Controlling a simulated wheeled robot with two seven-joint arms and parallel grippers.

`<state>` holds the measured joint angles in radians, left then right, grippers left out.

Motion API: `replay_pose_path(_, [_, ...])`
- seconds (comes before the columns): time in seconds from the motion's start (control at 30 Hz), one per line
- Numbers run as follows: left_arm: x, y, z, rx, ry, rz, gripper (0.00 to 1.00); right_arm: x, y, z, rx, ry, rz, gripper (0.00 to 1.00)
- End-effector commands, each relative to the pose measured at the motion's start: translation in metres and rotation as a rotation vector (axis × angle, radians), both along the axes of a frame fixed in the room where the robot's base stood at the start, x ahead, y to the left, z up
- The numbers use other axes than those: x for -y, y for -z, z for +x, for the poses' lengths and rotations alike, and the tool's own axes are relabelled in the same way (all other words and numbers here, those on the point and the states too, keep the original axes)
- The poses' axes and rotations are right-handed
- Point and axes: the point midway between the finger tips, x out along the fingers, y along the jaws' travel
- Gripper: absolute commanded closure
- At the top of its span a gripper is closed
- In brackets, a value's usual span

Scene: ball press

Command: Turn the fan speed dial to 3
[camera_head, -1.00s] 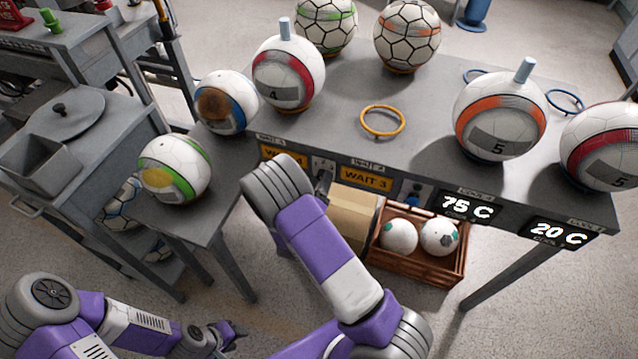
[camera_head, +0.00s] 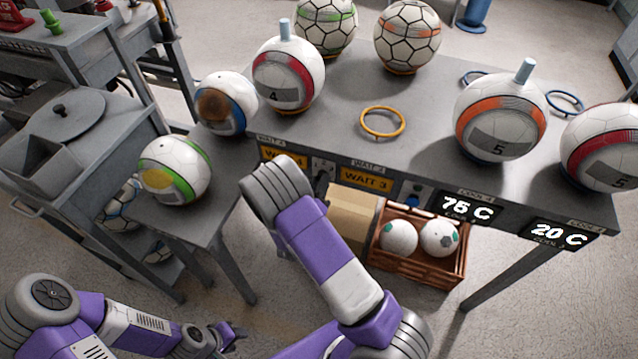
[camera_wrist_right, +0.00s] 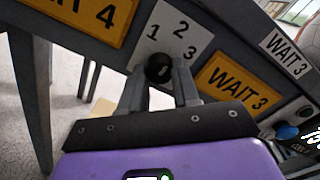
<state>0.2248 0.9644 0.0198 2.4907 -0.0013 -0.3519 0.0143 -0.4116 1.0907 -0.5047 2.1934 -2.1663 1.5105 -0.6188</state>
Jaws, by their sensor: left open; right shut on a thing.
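The fan speed dial (camera_wrist_right: 158,68) is a round black knob on a white plate (camera_wrist_right: 181,38) marked 1, 2 and 3, on the table's front panel. The plate also shows small in the head view (camera_head: 322,167). My right gripper (camera_wrist_right: 170,82) is shut on the dial, its fingers at the knob's sides. A small pale mark shows on the knob; I cannot tell which number it points to. In the head view my right wrist hides most of that gripper. My left gripper (camera_head: 236,336) is open and empty, low at the bottom left, away from the table.
Yellow WAIT 3 (camera_head: 366,180) and WAIT 4 (camera_wrist_right: 92,18) signs flank the dial. A blue button (camera_wrist_right: 287,132) is to the right. Balls stand on the table (camera_head: 400,110) above. A cardboard box (camera_head: 350,215) and a crate (camera_head: 420,270) of balls sit below.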

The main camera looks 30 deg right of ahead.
Motion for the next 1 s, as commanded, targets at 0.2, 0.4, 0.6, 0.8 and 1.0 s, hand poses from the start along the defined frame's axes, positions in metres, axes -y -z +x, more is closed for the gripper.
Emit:
replay_pose_path(0.2, [0.000,0.001,0.000,0.000,0.000,0.000,0.57,0.000,0.001,0.000,0.119,-0.001,0.104,1.00])
replay_pose_path(0.4, [0.000,0.004,0.000,0.000,0.000,0.000,0.57,0.000,0.002,0.000,0.259,0.000,0.222,1.00])
replay_pose_path(0.6, [0.000,0.008,0.000,0.000,0.000,0.000,0.57,-0.001,0.002,0.000,0.391,0.000,0.336,1.00])
replay_pose_path(0.8, [0.000,0.012,0.000,0.000,0.000,0.000,0.57,-0.001,0.002,0.000,0.496,0.000,0.425,1.00])
replay_pose_path(1.0, [0.000,0.014,0.000,0.000,0.000,0.000,0.57,-0.001,0.002,0.000,0.565,0.000,0.486,1.00])
